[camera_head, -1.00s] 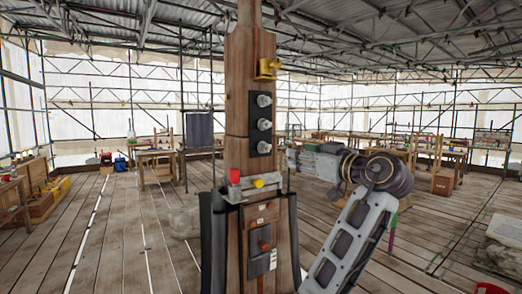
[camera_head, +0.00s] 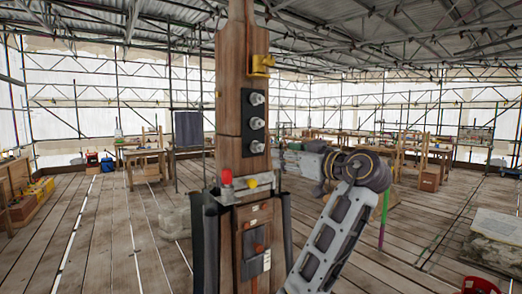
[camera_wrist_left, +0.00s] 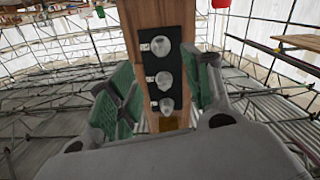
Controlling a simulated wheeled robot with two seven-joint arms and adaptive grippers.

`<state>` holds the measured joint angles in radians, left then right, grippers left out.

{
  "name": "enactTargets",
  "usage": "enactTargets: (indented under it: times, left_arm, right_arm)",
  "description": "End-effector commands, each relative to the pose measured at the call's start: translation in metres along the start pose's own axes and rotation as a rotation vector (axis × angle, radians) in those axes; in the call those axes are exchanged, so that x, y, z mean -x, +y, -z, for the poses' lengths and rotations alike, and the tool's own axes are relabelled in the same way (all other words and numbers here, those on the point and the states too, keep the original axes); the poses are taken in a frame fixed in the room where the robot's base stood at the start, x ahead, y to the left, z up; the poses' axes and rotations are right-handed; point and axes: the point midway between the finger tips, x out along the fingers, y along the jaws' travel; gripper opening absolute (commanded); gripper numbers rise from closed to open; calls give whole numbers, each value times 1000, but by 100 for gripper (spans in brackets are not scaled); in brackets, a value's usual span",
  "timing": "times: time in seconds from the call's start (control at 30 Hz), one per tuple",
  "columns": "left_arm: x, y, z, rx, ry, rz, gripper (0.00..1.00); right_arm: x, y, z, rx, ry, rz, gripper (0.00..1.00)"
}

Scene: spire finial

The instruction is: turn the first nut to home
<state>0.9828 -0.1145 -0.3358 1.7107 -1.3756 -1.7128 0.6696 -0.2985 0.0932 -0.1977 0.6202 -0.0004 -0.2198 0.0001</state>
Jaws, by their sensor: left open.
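A black plate (camera_head: 246,153) on the wooden post (camera_head: 229,70) carries a column of three pale metal nuts: upper (camera_head: 257,99), middle (camera_head: 257,123) and lower (camera_head: 257,147). Which is the first nut is not clear. The left wrist view shows the plate (camera_wrist_left: 181,40) upside down, its middle nut (camera_wrist_left: 164,80) between the fingers. My left gripper (camera_wrist_left: 163,75) is open, with a green-padded finger at each side of the post; no grip on a nut shows. The head view shows no arm from the left. My right arm's end (camera_head: 303,161) is right of the post; its jaws are unclear.
A yellow bracket (camera_head: 262,64) sits above the plate. A red knob (camera_head: 226,178) and yellow knob (camera_head: 252,183) sit below it. Dark panels flank the lower post.

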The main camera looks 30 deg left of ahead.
Motion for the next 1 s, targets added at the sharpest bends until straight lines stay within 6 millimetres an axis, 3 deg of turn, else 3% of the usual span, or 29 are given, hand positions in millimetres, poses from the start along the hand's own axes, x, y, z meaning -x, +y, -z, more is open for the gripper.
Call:
enactTargets:
  times: [0.37, 1.0]
  left_arm:
    - [-46, -1, 1, -2, -1, 3, 49]
    - [-121, 0, 0, -2, 0, 2, 49]
  right_arm:
    - [12, -23, 4, -6, 3, 24, 53]
    - [31, -7, 2, -2, -1, 8, 53]
